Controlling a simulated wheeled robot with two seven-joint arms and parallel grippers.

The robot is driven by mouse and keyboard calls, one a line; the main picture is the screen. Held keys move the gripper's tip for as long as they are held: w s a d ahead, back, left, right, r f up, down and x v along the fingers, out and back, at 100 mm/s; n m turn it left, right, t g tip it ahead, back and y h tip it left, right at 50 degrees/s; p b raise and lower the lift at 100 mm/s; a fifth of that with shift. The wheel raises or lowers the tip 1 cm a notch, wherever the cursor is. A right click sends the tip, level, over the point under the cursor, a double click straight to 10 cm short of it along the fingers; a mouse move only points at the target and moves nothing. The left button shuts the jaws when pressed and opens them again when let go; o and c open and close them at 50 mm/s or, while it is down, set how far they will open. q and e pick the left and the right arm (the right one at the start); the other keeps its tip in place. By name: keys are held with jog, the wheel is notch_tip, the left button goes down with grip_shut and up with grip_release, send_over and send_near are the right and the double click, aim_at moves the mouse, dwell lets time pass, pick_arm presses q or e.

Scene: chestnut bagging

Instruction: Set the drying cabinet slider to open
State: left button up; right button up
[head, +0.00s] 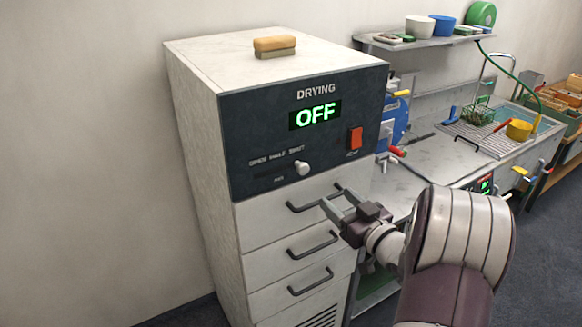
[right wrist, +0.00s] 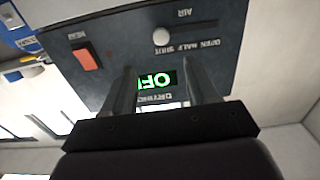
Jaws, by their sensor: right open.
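The drying cabinet (head: 205,150) stands at the left with a dark control panel (head: 345,105). Its slider knob (head: 302,168) is white and round, at the right end of its slot, under the SHUT end of the OPEN, HALF, SHUT lettering. The knob also shows in the right wrist view (right wrist: 161,35), where the panel appears upside down. My right gripper (head: 335,198) is open and empty, in front of the top drawer, below and right of the knob and apart from it. Its two fingers also show in the right wrist view (right wrist: 163,78). My left gripper is not in view.
The green display (head: 316,115) reads OFF, and an orange-red switch (head: 355,138) sits right of the slider. Dark drawer handles (head: 313,245) stick out below the panel. A sponge-like block (head: 275,46) lies on top. A metal workbench (head: 425,160) stands to the right.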

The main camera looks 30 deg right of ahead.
jog(key=p, duration=0.2)
send_near(305, 170)
jog(key=w+p, duration=0.1)
jog(key=w, duration=0.2)
jog(key=w+p, duration=0.1)
jog(key=w, duration=0.3)
jog(key=shift+w+a+r+p, duration=0.1)
jog(key=shift+w+a+p, duration=0.1)
jog(key=shift+w+p, duration=0.15)
jog(key=shift+w+a, duration=0.15)
jog(key=shift+w, duration=0.15)
